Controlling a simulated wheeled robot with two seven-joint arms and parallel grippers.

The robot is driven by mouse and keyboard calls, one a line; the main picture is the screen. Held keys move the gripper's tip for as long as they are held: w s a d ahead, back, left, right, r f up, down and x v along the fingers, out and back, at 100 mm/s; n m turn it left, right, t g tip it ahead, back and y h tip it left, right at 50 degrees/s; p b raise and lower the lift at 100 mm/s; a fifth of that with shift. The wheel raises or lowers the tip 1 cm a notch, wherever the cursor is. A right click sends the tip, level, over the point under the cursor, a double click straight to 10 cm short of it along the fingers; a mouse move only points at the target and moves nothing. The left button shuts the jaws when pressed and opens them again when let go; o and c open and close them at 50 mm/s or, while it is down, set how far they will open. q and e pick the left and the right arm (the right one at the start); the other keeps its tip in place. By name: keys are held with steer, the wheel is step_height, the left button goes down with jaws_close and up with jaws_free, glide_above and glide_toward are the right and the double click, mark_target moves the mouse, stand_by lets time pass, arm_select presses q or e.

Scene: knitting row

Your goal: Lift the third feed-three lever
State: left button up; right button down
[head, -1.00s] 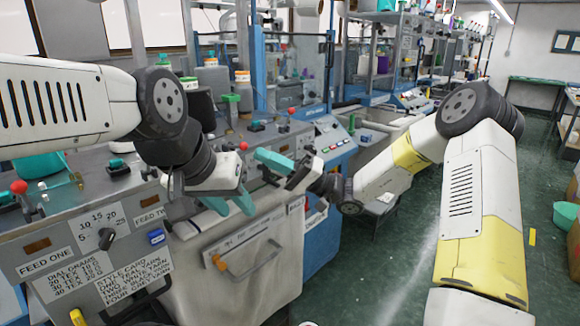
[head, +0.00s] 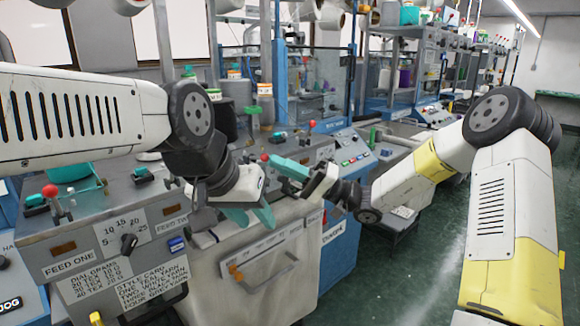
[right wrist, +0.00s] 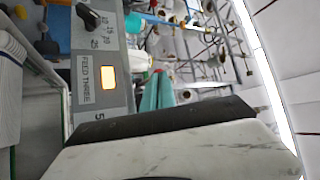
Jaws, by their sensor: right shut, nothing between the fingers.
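The feed three panel (right wrist: 87,80) shows at the left of the right wrist view, with its printed label and a lit orange window. In the head view a red-knobbed lever (head: 265,158) stands on the machine front just left of my right gripper (head: 290,168); I cannot tell for sure that it is the feed three lever. My right gripper is shut and empty, its teal fingers together; they also show in the right wrist view (right wrist: 158,90). My left gripper (head: 250,216) is lower and to the left, its teal fingers apart and empty, in front of the machine.
The feed one panel (head: 72,262) with its red-knobbed lever (head: 50,191) is at the left. Blue frames and shelves stand behind. Green floor (head: 400,275) is open at the right.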

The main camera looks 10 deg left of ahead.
steer(key=shift+r, duration=0.2)
step_height(320, 180, up, 6)
steer(key=w+a+m+t+h, duration=0.1)
steer(key=a+m+t+h, duration=0.1)
steer(key=m+h, duration=0.3)
steer(key=shift+w+a+m, duration=0.2)
steer(key=shift+w+m, duration=0.2)
